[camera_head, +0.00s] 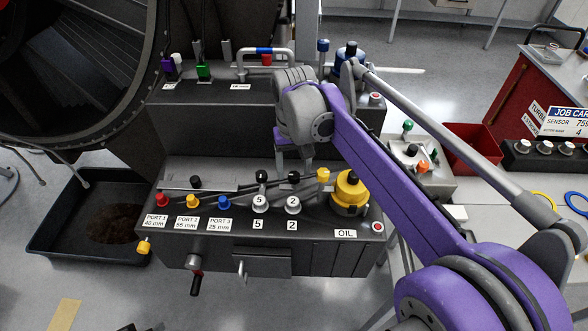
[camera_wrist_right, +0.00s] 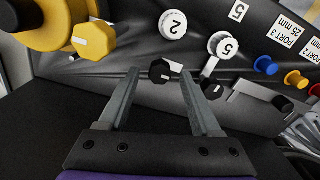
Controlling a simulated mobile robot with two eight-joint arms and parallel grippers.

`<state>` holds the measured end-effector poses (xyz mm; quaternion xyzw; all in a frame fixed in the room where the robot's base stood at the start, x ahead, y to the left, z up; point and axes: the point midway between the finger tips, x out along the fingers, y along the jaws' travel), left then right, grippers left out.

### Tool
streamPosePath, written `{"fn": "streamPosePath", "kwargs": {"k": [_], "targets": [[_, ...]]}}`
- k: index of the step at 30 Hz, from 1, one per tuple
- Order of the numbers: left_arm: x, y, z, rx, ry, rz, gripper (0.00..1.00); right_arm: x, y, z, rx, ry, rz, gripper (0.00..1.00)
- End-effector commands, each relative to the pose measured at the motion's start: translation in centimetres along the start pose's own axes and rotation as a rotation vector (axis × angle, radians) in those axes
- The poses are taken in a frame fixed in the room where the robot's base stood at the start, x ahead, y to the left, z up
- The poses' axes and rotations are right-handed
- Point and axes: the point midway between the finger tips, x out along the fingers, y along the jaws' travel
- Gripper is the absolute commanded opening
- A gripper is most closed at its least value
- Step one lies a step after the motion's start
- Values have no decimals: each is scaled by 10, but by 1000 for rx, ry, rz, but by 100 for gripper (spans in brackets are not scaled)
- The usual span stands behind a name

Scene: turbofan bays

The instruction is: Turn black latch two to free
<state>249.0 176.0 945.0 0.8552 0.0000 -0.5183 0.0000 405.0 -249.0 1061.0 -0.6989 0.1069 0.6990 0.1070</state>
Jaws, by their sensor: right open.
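Black latch two (camera_head: 294,177) is a black knob behind the white cap marked 2 (camera_head: 292,204) on the dark bay's front ledge. In the right wrist view the latch (camera_wrist_right: 161,71) shows as a faceted black knob with a white mark, near the cap marked 2 (camera_wrist_right: 173,25). My right gripper (camera_head: 294,165) reaches down over it. In the wrist view the open fingers (camera_wrist_right: 159,74) stand on either side of the knob, with gaps visible; contact cannot be told. My left gripper is not seen.
A similar black latch (camera_head: 261,176) stands close on the left, by the cap marked 5 (camera_head: 260,203). A yellow latch (camera_head: 323,176) and the yellow oil cap (camera_head: 350,190) stand close on the right. Red, yellow and blue port plugs (camera_head: 193,201) line the ledge further left.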

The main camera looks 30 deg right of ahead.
Motion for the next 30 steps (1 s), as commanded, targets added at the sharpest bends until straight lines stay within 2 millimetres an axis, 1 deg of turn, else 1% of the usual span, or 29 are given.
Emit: {"fn": "streamPosePath", "kwargs": {"k": [9, 12, 15, 20, 30], "targets": [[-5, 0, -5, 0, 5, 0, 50, -62, 0, 0, 0, 1, 0, 65], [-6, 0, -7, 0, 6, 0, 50, -80, 0, 0, 0, 1, 0, 65], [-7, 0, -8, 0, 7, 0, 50, -92, 0, 0, 0, 0, 0, 65], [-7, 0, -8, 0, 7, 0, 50, -100, 0, 0, 0, 0, 0, 65], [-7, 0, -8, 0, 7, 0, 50, -100, 0, 0, 0, 0, 0, 65]]}}
